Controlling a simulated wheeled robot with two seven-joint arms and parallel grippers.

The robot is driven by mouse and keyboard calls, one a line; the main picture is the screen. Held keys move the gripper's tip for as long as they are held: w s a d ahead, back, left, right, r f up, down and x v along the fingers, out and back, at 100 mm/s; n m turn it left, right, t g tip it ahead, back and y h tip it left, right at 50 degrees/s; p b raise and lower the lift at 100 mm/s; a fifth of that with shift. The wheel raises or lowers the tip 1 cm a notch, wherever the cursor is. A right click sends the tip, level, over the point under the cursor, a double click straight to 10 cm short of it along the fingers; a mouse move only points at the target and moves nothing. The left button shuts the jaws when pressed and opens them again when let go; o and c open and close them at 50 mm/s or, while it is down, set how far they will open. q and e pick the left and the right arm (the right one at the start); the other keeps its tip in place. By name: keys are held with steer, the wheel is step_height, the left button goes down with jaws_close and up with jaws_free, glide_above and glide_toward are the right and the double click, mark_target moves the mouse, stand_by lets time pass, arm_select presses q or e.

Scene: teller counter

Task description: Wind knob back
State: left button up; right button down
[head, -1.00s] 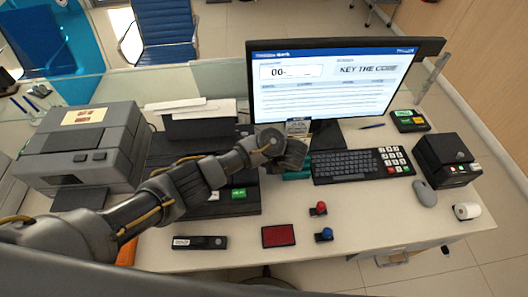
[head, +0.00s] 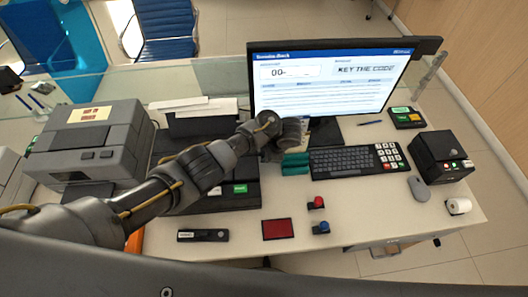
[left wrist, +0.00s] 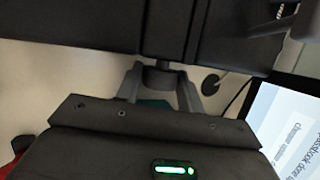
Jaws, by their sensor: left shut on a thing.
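The knob (left wrist: 162,74) is a dark round piece on a short shaft at the side of the black printer (left wrist: 90,22), seen in the left wrist view. My left gripper (left wrist: 160,88) has a grey finger on each side of it and is shut on it. In the head view, my left gripper (head: 290,135) is at the right side of the black printer (head: 235,204), just below the monitor; the knob is hidden there by the gripper. My right gripper is not in view.
The monitor (head: 335,85) stands close behind my left gripper, with the keyboard (head: 345,162) to the right. A teal item (head: 293,160) lies just below the gripper. A grey machine (head: 85,140) is at left. Red (head: 317,202) and blue (head: 321,228) stamps stand in front.

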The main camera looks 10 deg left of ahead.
arm_select(q)
steer(key=o, duration=1)
steer(key=p+v, duration=0.4)
steer(key=v, duration=0.6)
steer(key=shift+s+d+r+p, duration=0.1)
steer(key=shift+d+r+p, duration=0.2)
steer(key=shift+p, duration=0.05)
